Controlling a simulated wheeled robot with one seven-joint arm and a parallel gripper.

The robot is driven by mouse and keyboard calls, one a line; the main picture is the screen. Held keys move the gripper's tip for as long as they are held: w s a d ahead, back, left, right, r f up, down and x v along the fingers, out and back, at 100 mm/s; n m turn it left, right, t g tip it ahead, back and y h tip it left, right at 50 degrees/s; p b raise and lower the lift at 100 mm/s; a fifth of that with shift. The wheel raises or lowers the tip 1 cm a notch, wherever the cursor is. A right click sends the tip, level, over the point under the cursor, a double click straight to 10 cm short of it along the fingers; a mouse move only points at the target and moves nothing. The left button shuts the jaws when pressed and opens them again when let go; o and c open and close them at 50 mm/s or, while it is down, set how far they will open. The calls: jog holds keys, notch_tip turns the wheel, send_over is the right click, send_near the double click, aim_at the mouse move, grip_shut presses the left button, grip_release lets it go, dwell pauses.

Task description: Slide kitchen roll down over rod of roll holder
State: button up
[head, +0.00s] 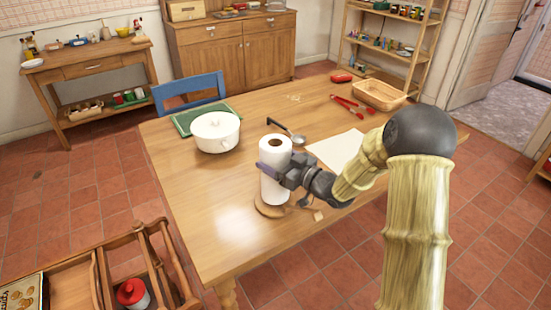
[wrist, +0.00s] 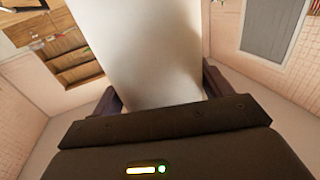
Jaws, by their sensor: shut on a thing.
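A white kitchen roll (head: 275,172) stands upright over a round wooden base, the roll holder (head: 268,209), near the front edge of the table. The base shows below the roll. The holder's rod is not seen; the roll hides where it would be. My gripper (head: 273,170) is shut on the kitchen roll from the right, at about mid-height. In the wrist view the white roll (wrist: 152,55) fills the space between the two dark fingers. I cannot tell whether the roll touches the base.
On the wooden table (head: 215,250), a white pot (head: 215,133) stands on a green board at the left. A ladle (head: 287,131), a white sheet (head: 338,149), red tongs (head: 352,106) and a basket (head: 379,95) lie behind and right. The table's front left is clear.

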jog(key=shift+s+f+b, duration=0.1)
jog(key=shift+f+b, duration=0.25)
jog(key=shift+f, duration=0.35)
jog(key=o, duration=1.1)
jog(key=shift+f, duration=0.1)
jog(key=shift+s+d, duration=0.2)
jog(key=shift+d, duration=0.3)
jog(key=v, duration=1.6)
jog(key=shift+s, duration=0.25)
